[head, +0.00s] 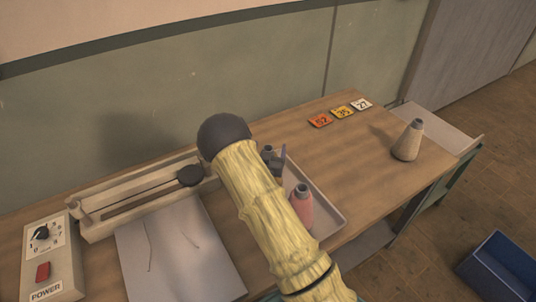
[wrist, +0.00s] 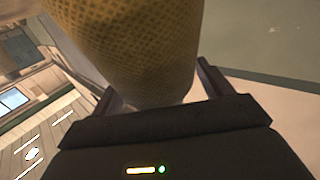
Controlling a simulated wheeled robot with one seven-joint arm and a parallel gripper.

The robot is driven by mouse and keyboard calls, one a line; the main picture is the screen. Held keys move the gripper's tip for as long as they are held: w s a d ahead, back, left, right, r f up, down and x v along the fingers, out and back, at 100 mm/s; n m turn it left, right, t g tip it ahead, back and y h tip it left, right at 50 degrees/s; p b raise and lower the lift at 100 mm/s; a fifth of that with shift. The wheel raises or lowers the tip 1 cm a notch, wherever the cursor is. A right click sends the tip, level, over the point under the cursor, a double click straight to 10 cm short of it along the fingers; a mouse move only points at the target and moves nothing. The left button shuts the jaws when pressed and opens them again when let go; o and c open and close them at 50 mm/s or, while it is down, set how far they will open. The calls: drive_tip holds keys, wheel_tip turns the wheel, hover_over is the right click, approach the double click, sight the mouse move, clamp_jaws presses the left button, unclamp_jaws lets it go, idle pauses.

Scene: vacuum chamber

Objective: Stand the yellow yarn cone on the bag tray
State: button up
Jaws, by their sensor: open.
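The yellow yarn cone (wrist: 125,45) fills the top middle of the wrist view, its textured side between the two dark fingers of my gripper (wrist: 154,82). The jaws are open; I cannot tell whether either finger touches the cone. The yellow cone is hidden there. A pink cone (head: 302,206) stands in the pale tray. A flat grey plate (head: 170,262) with thin lines lies before the sealer; which surface is the bag tray is unclear.
A long sealer (head: 132,199) and a power box (head: 45,258) stand at left. A beige cone (head: 406,142) stands at the table's right end. A blue bin (head: 500,266) is on the floor.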

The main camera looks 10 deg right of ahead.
drive_tip(key=b+v, duration=0.4)
drive_tip(key=v, duration=0.8)
drive_tip(key=s+d+r+n+g+y, duration=0.1)
drive_tip(key=s+r+n+g+y, duration=0.1)
drive_tip(key=s+g, duration=0.5)
drive_tip(key=s+d+r+n+g+y, duration=0.2)
drive_tip(key=s+g, duration=0.5)
drive_tip(key=s, duration=0.6)
drive_tip(key=r+y, duration=0.1)
drive_tip(key=y, duration=0.1)
drive_tip(key=shift+y, duration=0.4)
drive_tip(key=shift+d+r, duration=0.1)
